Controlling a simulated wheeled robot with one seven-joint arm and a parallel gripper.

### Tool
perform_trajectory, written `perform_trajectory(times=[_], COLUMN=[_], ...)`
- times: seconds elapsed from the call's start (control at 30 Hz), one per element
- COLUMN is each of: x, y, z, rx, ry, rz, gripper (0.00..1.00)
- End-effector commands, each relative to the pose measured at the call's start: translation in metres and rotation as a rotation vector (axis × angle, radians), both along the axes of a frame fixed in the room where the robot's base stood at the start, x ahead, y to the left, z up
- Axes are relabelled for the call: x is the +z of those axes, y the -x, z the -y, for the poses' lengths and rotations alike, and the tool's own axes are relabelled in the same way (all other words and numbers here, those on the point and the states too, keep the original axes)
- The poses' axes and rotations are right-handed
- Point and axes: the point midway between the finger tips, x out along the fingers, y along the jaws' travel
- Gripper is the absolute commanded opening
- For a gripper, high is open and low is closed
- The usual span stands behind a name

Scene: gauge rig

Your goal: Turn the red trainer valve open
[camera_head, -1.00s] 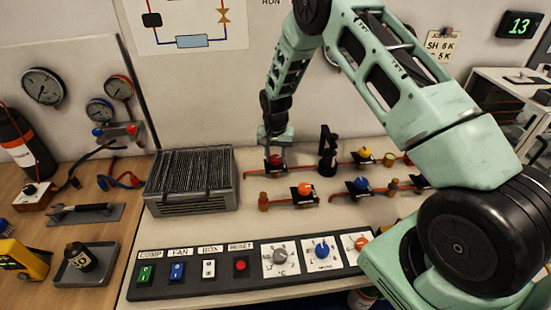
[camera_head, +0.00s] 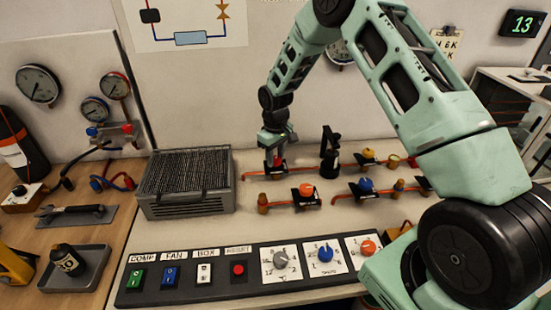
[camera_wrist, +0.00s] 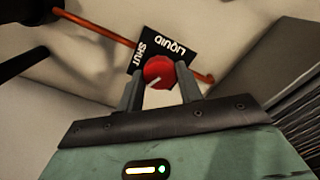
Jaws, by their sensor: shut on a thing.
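The red valve knob (camera_wrist: 159,72) sits on a black label plate (camera_wrist: 165,47) reading SHUT and LIQUID in the wrist view. A pale pointer mark on the knob points toward the lower left there. My gripper (camera_wrist: 160,82) is shut on the knob, with one finger on each side. In the head view my gripper (camera_head: 274,160) points down at the back-left valve and hides most of the knob. The black plate (camera_head: 277,173) shows under the fingers, on the copper pipe (camera_head: 252,176).
An orange-knobbed valve (camera_head: 306,190) is close in front; a blue one (camera_head: 365,184) and a yellow one (camera_head: 368,154) lie to the right. A black upright fitting (camera_head: 329,152) stands just right of my gripper. A finned grey box (camera_head: 187,182) is to the left.

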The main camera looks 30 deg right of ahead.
Motion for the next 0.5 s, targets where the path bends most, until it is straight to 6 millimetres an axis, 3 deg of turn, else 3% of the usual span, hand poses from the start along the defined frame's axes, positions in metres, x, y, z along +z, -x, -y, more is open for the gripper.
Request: perform_trajectory(times=[0.5], x=[0.0006], y=[-0.0002], z=[-0.0001], rx=[0.351], ry=[0.000], rz=[0.001], gripper=[0.13])
